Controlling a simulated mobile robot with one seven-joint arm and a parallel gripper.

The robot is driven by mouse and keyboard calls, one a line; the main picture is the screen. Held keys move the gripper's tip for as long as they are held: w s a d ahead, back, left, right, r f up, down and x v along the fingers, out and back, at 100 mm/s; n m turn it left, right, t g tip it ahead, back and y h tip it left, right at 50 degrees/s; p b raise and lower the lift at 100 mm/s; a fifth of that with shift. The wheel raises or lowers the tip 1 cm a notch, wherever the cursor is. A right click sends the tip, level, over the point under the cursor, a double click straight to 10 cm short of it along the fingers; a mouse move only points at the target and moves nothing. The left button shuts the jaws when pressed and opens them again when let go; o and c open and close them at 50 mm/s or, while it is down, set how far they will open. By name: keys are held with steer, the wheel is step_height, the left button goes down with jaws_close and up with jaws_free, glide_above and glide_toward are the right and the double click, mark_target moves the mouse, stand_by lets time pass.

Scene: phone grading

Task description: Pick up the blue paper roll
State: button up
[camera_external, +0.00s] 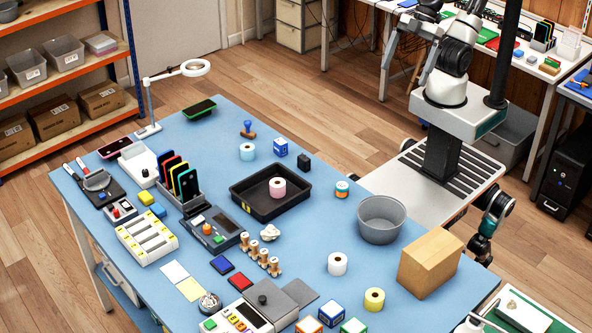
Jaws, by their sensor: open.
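The blue paper roll (247,154) is light blue with a white top and stands upright on the blue table (330,205). It is behind the black tray, towards the far edge, apart from the things around it. My gripper (404,66) is at the upper right beside my folded arm, raised above the floor and far to the right of the roll. Its jaws are open, and I see nothing between them; it is small in this view.
A pink roll (277,186) stands in the black tray (240,200). A blue stamp (248,130), a blue-and-white box (281,147) and a small black block (304,162) stand near the blue roll. A grey bucket (381,232) and cardboard box (430,266) occupy the table's right side.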

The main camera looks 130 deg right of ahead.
steer(key=shift+s+d+f, duration=0.25)
steer(key=shift+s+d, duration=0.05)
steer(key=shift+d, duration=0.1)
steer(key=c, duration=1)
